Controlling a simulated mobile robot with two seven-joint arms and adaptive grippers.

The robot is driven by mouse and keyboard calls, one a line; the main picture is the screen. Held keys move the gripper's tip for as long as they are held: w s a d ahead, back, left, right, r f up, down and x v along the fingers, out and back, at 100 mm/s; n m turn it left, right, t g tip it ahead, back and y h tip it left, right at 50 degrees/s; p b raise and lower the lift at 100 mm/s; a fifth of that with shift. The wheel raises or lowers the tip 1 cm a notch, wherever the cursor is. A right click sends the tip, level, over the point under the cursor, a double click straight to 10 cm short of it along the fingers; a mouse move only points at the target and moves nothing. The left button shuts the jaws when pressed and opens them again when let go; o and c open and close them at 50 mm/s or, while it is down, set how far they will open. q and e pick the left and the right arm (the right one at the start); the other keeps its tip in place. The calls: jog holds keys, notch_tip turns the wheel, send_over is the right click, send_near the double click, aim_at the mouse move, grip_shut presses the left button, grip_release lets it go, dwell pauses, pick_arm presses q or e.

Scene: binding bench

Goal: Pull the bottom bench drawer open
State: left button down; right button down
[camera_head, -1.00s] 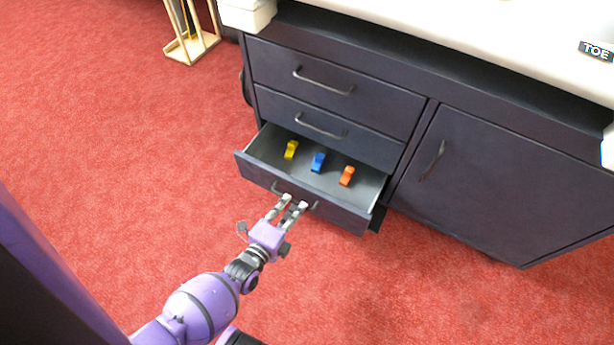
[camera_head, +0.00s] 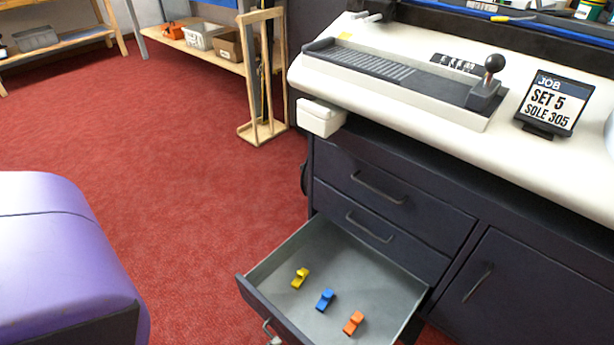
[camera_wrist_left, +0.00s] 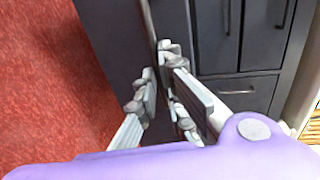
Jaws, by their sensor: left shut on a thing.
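The bottom drawer (camera_head: 358,262) of the dark bench stands well out from the cabinet, with its grey inside showing. A yellow, a blue and an orange small piece lie in it. My left gripper (camera_wrist_left: 164,88) is shut on the drawer's handle in the left wrist view, and the fingers hide most of the handle. In the head view only a bit of this gripper (camera_head: 270,332) shows at the drawer's front, cut by the bottom edge. My right gripper is not in view.
The two drawers above, upper (camera_head: 375,185) and middle (camera_head: 370,228), are shut, as is the cabinet door (camera_head: 505,285) on the right. A lever device (camera_head: 410,85) and a job sign (camera_head: 553,102) stand on the benchtop. The red floor (camera_head: 200,180) left of the drawer is clear.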

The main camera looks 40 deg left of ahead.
pick_arm(q)
jog(key=shift+s, duration=0.3)
jog(key=c, duration=1.9)
grip_release()
jog(key=shift+w, duration=0.1)
jog(key=shift+o, duration=0.2)
jog(key=v, duration=1.2)
